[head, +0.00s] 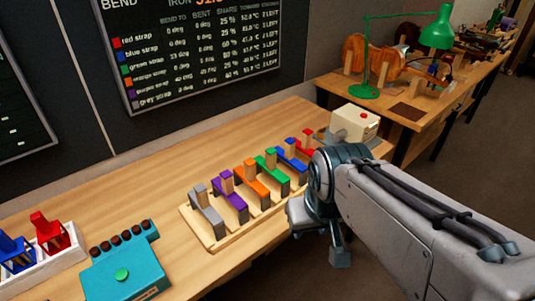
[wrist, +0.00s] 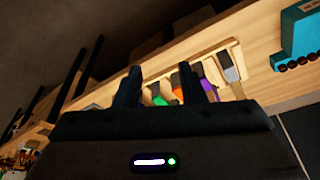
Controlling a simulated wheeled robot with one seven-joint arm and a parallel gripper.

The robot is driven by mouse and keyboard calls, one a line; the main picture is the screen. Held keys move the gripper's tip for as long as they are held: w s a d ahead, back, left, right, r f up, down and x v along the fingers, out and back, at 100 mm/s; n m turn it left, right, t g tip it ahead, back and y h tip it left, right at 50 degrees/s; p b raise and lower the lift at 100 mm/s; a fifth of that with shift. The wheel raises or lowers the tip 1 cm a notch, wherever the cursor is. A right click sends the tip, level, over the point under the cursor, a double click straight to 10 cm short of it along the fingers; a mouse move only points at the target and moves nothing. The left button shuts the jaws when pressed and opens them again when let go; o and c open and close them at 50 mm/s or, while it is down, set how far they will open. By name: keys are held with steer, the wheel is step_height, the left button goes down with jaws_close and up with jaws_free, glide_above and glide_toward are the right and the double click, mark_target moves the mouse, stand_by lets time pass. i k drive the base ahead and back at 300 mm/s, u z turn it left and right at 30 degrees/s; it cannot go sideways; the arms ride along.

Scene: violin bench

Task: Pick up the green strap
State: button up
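The green strap (head: 273,168) stands in the wooden rack (head: 215,240), between the orange strap (head: 254,180) and the blue strap (head: 290,156), with a small wooden piece at its top. In the wrist view, part of the green strap (wrist: 173,102) shows between my fingers, its lower part hidden by the gripper body. My gripper (wrist: 165,76) is open, with a wide gap and nothing held between the fingers. In the head view, my gripper is at the bench's front edge, to the right of the green strap and apart from it.
The purple strap (head: 235,202), grey strap (head: 207,214) and red strap (head: 307,142) share the rack. A cream device (head: 355,122) stands behind my arm. A teal box (head: 125,272) and a white tray (head: 55,260) with blue and red pieces are at left. The bench behind the rack is clear.

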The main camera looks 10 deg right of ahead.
mark_target(269, 164)
steer(key=i, duration=0.25)
steer(key=k, duration=0.65)
steer(key=z, duration=0.6)
steer(key=i, duration=1.15)
steer(key=u, duration=0.45)
